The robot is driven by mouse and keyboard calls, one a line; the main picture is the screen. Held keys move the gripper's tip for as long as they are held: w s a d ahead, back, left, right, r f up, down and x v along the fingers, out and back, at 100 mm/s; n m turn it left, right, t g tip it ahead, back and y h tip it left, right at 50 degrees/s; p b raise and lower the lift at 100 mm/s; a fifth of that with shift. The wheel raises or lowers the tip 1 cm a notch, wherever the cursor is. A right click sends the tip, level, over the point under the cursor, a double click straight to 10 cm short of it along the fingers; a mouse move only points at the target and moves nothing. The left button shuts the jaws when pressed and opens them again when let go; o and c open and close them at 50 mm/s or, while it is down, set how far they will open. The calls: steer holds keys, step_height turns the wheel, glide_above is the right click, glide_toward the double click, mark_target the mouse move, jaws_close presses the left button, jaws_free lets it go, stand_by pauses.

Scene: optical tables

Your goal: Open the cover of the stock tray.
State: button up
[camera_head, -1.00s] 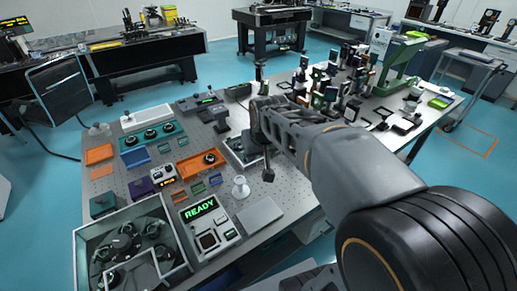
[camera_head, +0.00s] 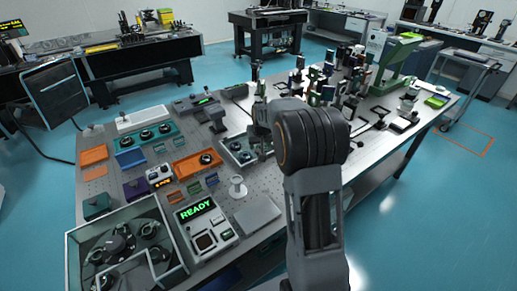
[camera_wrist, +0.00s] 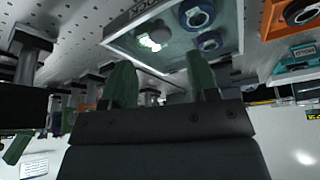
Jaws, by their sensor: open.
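The stock tray (camera_head: 232,157) is a shallow, pale-rimmed tray near the middle of the table, with round parts inside. In the wrist view it is at the top (camera_wrist: 180,58), with a partly cut-off dark label on its edge and ring-shaped parts inside. A clear cover seems to lie over it, with a bright reflection, but its edge is hard to make out. In the head view my arm partly hides the tray's right side.
Orange trays (camera_head: 184,168), a teal tray (camera_head: 130,157) and a READY display device (camera_head: 197,210) stand to the left. A large glass-walled box (camera_head: 72,243) fills the near left corner. Dense optical mounts (camera_head: 325,92) crowd the table's right side. A white spool-like holder (camera_head: 238,192) stands nearby.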

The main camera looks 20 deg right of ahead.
mark_target(258, 150)
steer(key=shift+x, duration=2.7)
steer(key=shift+c, duration=0.2)
jaws_close()
